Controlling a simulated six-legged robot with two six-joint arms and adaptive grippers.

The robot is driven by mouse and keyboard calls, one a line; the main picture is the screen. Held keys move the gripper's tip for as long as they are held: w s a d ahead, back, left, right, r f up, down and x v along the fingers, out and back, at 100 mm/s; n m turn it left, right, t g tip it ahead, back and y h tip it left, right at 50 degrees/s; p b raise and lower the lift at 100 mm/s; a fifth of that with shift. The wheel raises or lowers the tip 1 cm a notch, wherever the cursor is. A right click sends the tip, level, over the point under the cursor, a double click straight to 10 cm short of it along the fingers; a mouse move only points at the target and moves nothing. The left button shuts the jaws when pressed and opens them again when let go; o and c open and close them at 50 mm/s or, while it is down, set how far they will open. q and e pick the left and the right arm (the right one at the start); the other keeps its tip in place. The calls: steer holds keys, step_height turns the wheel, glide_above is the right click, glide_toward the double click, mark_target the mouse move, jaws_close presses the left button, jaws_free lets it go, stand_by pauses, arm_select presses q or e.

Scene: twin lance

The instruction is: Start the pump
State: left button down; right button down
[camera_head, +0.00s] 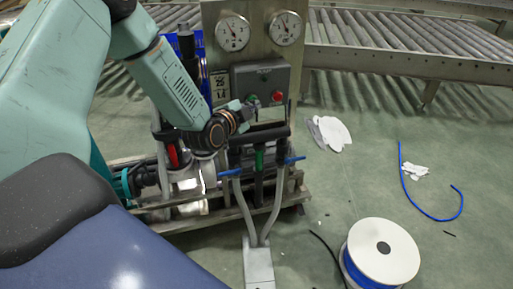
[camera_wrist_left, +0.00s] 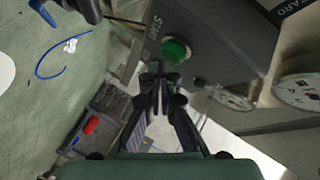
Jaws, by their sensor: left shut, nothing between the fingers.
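The pump's grey control box (camera_head: 268,75) is fixed to an upright panel (camera_head: 258,48) under two gauges. It carries a red button (camera_head: 278,96) on its right. In the left wrist view a green button (camera_wrist_left: 175,50) labelled START sits on the box face (camera_wrist_left: 222,40). My left gripper (camera_head: 250,106) is at the lower left of the box; its closed fingertips (camera_wrist_left: 160,70) point at the green button and appear just below it. Whether they touch it I cannot tell. The fingers hold nothing. My right gripper is not in view.
Two dial gauges (camera_head: 233,33) are above the box. Blue-handled pipes (camera_head: 275,168) stand in front below it. A white cable spool (camera_head: 382,254), a blue cable (camera_head: 408,190) and white scraps (camera_head: 330,133) lie on the floor at right. A roller conveyor (camera_head: 410,45) runs behind.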

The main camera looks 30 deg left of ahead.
arm_select(q)
steer(key=shift+w+f, duration=0.1)
stand_by(0.3)
steer(key=shift+w+a, duration=0.25)
steer(key=shift+a, duration=0.1)
stand_by(0.3)
steer(key=shift+d+p, duration=0.1)
steer(key=shift+p, duration=0.25)
steer(key=shift+s+d+p, duration=0.25)
steer(key=shift+s+p, duration=0.05)
steer(key=shift+s+d, duration=0.1)
